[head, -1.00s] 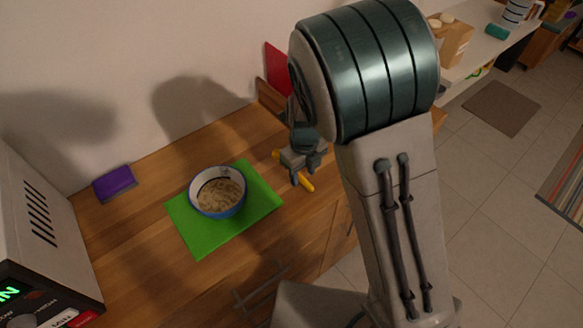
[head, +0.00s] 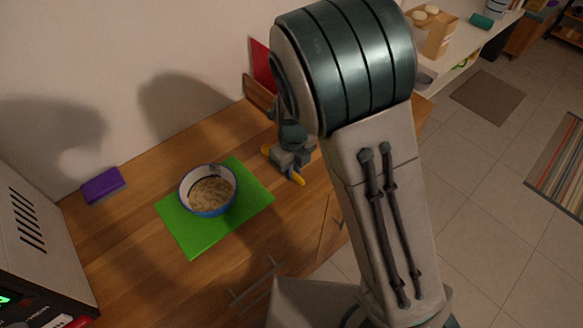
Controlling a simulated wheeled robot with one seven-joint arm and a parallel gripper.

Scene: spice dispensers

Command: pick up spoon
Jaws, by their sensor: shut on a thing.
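The spoon (head: 297,181) seems to be the yellow-orange piece at my gripper; only its two ends show, one on each side of the jaws. My gripper (head: 287,166) is shut on it, over the right part of the wooden counter, to the right of the green mat. My arm hides part of the gripper and the middle of the spoon. I cannot tell whether the spoon touches the counter.
A blue-rimmed bowl (head: 208,203) of food stands on the green mat (head: 205,237). A purple sponge-like block (head: 103,186) lies at the back left. An appliance (head: 38,245) stands at the left edge. A red board (head: 262,68) leans at the back wall.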

